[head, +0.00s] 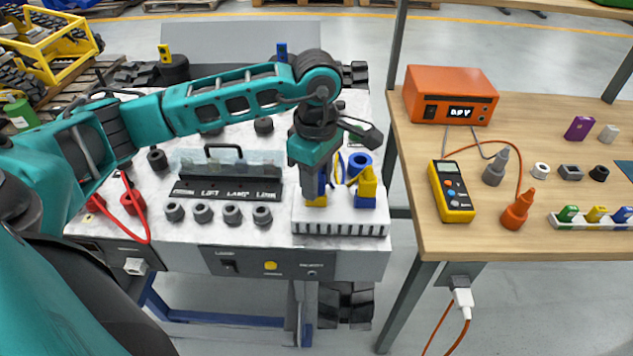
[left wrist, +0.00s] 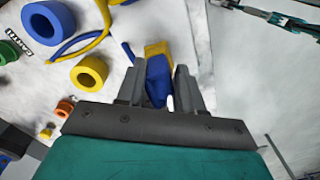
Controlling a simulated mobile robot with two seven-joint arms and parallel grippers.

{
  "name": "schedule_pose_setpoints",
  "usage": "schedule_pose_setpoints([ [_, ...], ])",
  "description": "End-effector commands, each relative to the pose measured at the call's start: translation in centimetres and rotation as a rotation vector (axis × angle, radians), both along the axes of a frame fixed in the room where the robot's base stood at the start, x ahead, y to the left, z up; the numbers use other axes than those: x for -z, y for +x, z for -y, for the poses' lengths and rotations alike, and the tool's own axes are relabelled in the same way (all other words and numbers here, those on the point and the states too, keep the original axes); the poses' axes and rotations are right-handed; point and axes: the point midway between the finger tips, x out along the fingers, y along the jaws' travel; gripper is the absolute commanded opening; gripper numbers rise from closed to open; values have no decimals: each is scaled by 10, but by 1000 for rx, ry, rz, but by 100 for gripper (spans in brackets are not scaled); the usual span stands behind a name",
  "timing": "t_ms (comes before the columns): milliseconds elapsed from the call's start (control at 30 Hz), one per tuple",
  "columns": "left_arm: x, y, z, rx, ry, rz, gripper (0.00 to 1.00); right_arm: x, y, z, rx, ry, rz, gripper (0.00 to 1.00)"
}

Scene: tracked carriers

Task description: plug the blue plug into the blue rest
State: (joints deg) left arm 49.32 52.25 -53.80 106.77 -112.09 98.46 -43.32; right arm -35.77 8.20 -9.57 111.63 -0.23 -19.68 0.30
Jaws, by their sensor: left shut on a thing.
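My left gripper (head: 318,190) points down over the white slotted block at the cart's front right. It is shut on the blue plug, seen between the fingers in the left wrist view (left wrist: 157,82). A yellow rest (head: 316,201) is directly below; I cannot tell whether the plug touches it. Just to the right, a yellow plug (head: 367,181) stands upright on the blue rest (head: 365,202). A yellow part (left wrist: 157,49) lies beyond the blue plug in the wrist view. At that view's upper right is what appears to be my right arm (left wrist: 285,20); its fingers are unclear.
Behind the rests are a blue ring (head: 360,160) and, in the wrist view, a yellow ring (left wrist: 90,73), with loose cables nearby. A clear-covered lamp link box (head: 227,190) stands left. The wooden table (head: 430,230) at right holds a yellow meter (head: 451,191).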

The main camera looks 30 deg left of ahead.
Motion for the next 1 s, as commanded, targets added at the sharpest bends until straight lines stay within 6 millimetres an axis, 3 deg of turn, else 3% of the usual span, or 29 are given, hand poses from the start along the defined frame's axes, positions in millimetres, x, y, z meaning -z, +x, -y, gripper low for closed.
schedule_pose_setpoints([
  [700, -27, 0, 0, 0, 0, 2, 2, -17, 1, 1, 1, -2, 1, 43],
  [1000, -28, 0, 0, 0, 0, 2, 2, -17, 1, 1, 1, -2, 0, 43],
])
